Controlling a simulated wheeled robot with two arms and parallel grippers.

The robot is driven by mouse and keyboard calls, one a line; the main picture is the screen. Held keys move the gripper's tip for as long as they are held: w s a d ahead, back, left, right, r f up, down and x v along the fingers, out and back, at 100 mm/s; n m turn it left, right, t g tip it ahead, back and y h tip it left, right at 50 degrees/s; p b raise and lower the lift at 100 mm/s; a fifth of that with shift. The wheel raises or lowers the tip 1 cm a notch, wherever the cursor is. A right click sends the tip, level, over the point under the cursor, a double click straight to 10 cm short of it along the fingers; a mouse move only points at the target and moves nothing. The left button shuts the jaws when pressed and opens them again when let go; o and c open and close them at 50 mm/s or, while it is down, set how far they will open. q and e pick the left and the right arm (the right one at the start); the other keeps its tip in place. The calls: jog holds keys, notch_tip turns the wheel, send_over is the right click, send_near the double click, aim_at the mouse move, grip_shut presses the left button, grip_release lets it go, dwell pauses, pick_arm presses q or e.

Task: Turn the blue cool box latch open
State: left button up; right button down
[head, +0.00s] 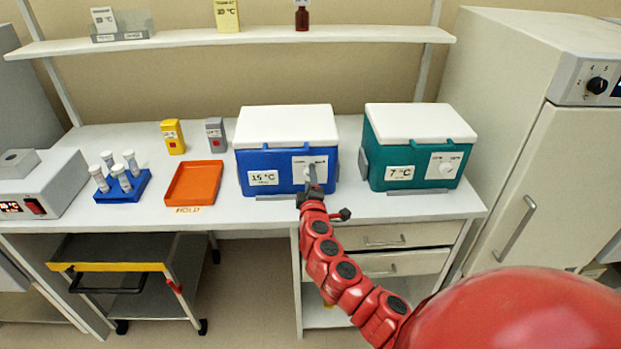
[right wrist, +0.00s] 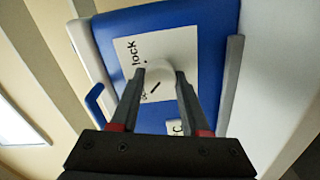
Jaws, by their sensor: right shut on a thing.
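The blue cool box (head: 265,172) stands on the bench with its white lid (head: 287,124) down and a label reading 15 °C. Its latch is a round white knob on a white plate on the front, largely hidden by my gripper in the head view. The knob (right wrist: 157,78) shows clearly in the right wrist view, with a dark pointer line running at a slant. My right gripper (right wrist: 160,88) has a finger on each side of the knob and is shut on it; it also shows in the head view (head: 312,184). My left gripper is not in view.
A teal cool box (head: 378,180) marked 7 °C stands close on the right. An orange tray (head: 181,196), a blue tube rack (head: 126,194), and yellow (head: 173,137) and grey (head: 215,134) packs are on the left. A shelf (head: 240,38) runs above.

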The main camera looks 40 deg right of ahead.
jog(key=shift+c, duration=1.9)
grip_release()
jog(key=p+v, duration=0.1)
jog(key=v, duration=1.6)
jog(key=shift+s, duration=0.25)
jog(key=shift+w, duration=0.1)
